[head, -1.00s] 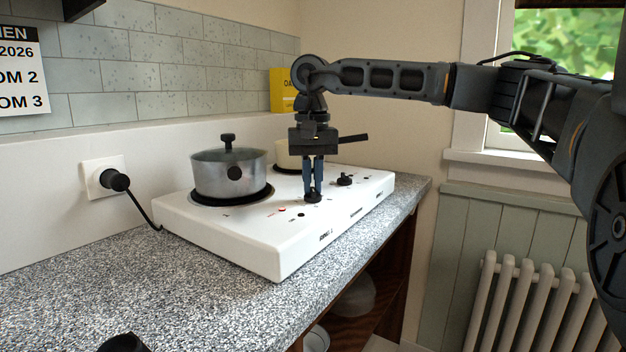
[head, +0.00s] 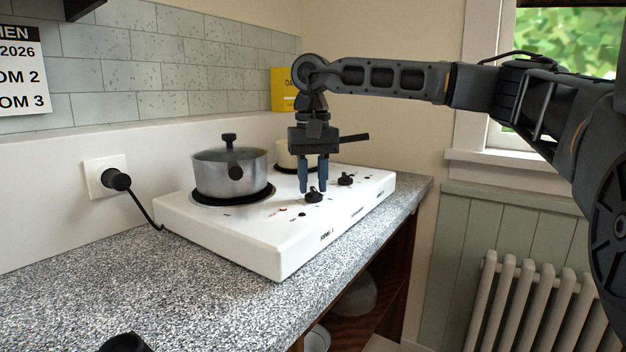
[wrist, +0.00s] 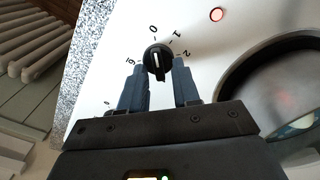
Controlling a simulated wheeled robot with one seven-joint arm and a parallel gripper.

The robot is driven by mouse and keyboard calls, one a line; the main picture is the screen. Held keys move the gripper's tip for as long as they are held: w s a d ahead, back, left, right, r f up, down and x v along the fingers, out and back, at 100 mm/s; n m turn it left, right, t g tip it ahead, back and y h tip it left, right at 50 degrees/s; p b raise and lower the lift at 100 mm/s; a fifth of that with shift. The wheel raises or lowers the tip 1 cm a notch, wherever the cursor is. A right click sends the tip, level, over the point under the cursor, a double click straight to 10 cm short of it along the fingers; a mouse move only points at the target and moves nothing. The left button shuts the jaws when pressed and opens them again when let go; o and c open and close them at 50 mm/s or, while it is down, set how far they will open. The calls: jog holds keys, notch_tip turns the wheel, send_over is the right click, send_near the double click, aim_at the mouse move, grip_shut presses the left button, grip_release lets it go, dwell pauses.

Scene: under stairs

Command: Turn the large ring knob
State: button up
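The black knob (head: 314,196) for the large ring sits on the top of the white hotplate (head: 250,238). It also shows in the wrist view (wrist: 157,61), with a white pointer line and numbers printed around it. The pointer lies roughly toward the 0 and 1 side; its exact setting is hard to read. My gripper (head: 314,190) is above the knob with its blue fingers spread and nothing between them. In the wrist view, the fingertips lie either side of the knob's near part, apart from it.
A lidded pot (head: 229,175) stands on the large ring (head: 205,200). A cream pot (head: 287,155) stands behind my gripper. A second black knob (head: 346,179) is to the right. A red light (wrist: 217,14) glows near the ring. The plug cable (head: 146,208) runs to the hotplate.

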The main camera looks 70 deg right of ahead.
aim_at(313, 188)
jog(key=shift+o, duration=0.3)
notch_tip(313, 188, up, 8)
jog(key=shift+f+p, duration=0.15)
jog(key=shift+p, duration=0.15)
dwell(0.6)
